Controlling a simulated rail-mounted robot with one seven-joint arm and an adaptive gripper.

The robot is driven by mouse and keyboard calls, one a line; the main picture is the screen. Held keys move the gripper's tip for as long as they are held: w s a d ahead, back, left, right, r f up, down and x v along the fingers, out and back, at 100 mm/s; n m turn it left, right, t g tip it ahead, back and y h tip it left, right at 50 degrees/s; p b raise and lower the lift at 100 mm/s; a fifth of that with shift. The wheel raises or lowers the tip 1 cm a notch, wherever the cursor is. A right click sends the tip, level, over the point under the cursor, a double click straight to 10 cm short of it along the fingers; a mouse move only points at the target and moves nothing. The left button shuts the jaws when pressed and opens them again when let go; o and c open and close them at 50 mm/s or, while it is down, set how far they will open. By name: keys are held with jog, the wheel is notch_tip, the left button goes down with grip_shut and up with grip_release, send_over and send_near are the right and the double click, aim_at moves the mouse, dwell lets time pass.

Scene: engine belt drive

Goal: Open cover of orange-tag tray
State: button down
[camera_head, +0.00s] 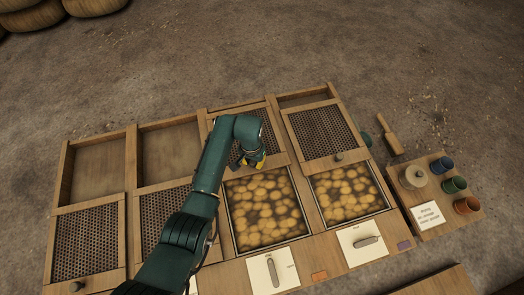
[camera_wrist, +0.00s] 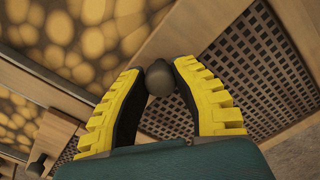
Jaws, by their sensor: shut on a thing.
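The orange tag (camera_head: 319,276) is on the front strip of the third bay from the left. That bay's perforated cover (camera_head: 271,130) is slid toward the back, partly behind my arm. The tray (camera_head: 267,207) in front of it lies uncovered, showing yellowish round contents. My gripper (camera_head: 252,160) is at the cover's front edge. In the wrist view, my gripper's yellow fingers (camera_wrist: 160,85) are shut on the cover's dark round knob (camera_wrist: 158,77). The cover's wooden rail and mesh (camera_wrist: 255,65) show behind it.
The fourth bay's cover (camera_head: 320,130) is also back, its tray (camera_head: 347,191) uncovered. The two left bays have covers (camera_head: 88,240) at the front. A board with cups (camera_head: 442,190) and a wooden mallet (camera_head: 389,134) lie to the right.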

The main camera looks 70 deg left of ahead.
jog(key=shift+a+f, duration=0.2)
jog(key=shift+a, duration=0.2)
jog(key=c, duration=0.8)
grip_release()
jog(key=shift+r, duration=0.1)
notch_tip(320, 180, up, 12)
